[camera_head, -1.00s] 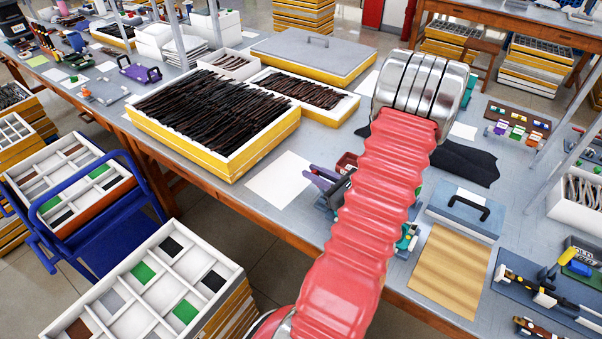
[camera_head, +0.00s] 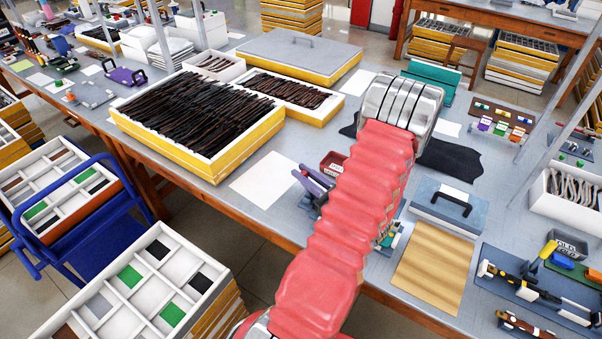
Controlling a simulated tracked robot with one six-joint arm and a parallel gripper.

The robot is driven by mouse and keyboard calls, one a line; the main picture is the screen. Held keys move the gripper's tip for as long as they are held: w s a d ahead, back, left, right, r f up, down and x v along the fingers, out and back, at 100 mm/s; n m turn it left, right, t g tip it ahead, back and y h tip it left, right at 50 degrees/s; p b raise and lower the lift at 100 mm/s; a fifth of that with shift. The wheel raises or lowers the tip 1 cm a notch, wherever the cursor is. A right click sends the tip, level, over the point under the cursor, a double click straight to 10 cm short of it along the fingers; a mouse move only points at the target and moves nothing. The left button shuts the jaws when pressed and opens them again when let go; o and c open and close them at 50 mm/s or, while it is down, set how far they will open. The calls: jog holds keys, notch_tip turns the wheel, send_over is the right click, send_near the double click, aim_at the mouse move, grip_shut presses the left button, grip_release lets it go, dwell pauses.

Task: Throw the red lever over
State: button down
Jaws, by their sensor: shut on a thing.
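I cannot make out a red lever in this view. My red ribbed arm crosses the middle of the picture and ends in a ringed metal wrist above the workbench (camera_head: 262,178). My gripper's fingers are hidden beyond that wrist, so I cannot see what is between them. A purple-handled fixture (camera_head: 315,183) stands on the bench just left of my arm. A small red tray (camera_head: 332,163) lies behind it. More fixture parts show only partly at the right edge of my arm.
A yellow-sided tray (camera_head: 240,150) of dark frames stands at left. A teal case (camera_head: 430,80) stands beyond my wrist. A blue case (camera_head: 444,206) and a wooden board (camera_head: 433,268) lie to the right. A fixture with a yellow handle (camera_head: 547,250) is at far right. A pale sheet (camera_head: 268,178) lies bare.

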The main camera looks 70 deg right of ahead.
jog(key=c, duration=1.7)
grip_release()
jog(key=shift+o, duration=0.2)
jog(key=shift+s, duration=0.1)
jog(key=v, duration=1.3)
jog(key=shift+s+a+f, duration=0.1)
jog(key=shift+s+a, duration=0.05)
jog(key=shift+s, duration=0.2)
